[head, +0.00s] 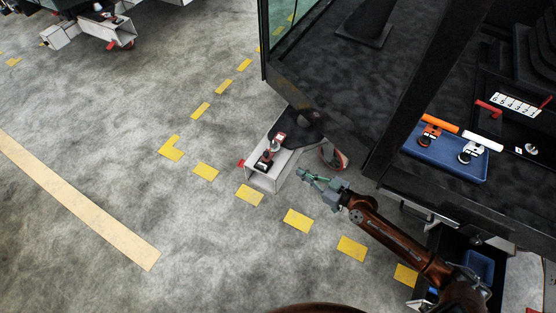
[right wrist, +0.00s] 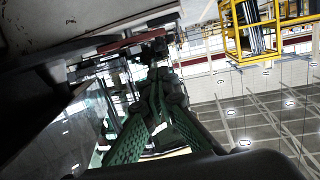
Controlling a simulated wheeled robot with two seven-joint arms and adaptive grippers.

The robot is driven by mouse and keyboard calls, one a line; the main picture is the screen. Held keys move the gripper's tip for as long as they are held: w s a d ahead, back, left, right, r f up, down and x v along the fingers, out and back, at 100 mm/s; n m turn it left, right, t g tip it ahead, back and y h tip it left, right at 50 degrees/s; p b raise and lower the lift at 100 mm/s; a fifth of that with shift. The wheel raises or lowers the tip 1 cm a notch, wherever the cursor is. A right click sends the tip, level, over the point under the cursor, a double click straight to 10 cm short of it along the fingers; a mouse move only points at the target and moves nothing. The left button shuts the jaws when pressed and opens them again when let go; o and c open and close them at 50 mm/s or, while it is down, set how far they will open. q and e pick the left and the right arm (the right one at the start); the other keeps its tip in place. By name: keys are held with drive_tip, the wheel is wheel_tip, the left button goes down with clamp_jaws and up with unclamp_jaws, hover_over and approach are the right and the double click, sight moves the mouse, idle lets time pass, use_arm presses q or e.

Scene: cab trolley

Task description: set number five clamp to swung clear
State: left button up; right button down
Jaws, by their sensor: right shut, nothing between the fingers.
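A clamp (head: 265,160) with dark and red parts sits in a pale bracket (head: 264,178) at the near-left corner of the cab. No number is readable on it, so I cannot tell whether it is number five, nor how its lever stands. My right gripper (head: 304,174) is shut and empty, just right of the bracket and apart from the clamp. In the right wrist view its green fingers (right wrist: 158,85) point towards dark and reddish parts under a pale surface; which parts these are is unclear. My left gripper is not in view.
A blue tray (head: 445,152) with orange-handled and white-handled tools lies on the cab. A round red-rimmed part (head: 333,157) is right of the bracket. Open floor with yellow dashes (head: 297,221) lies left and in front.

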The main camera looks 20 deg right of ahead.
approach(268, 155)
drive_tip(key=x, duration=0.5)
drive_tip(key=shift+w+f, duration=0.2)
drive_tip(key=shift+w+a+b, duration=0.2)
drive_tip(key=shift+w+b, duration=0.1)
drive_tip(key=shift+w+a+f, duration=0.1)
drive_tip(key=shift+w+a, duration=0.05)
drive_tip(key=shift+w, duration=0.15)
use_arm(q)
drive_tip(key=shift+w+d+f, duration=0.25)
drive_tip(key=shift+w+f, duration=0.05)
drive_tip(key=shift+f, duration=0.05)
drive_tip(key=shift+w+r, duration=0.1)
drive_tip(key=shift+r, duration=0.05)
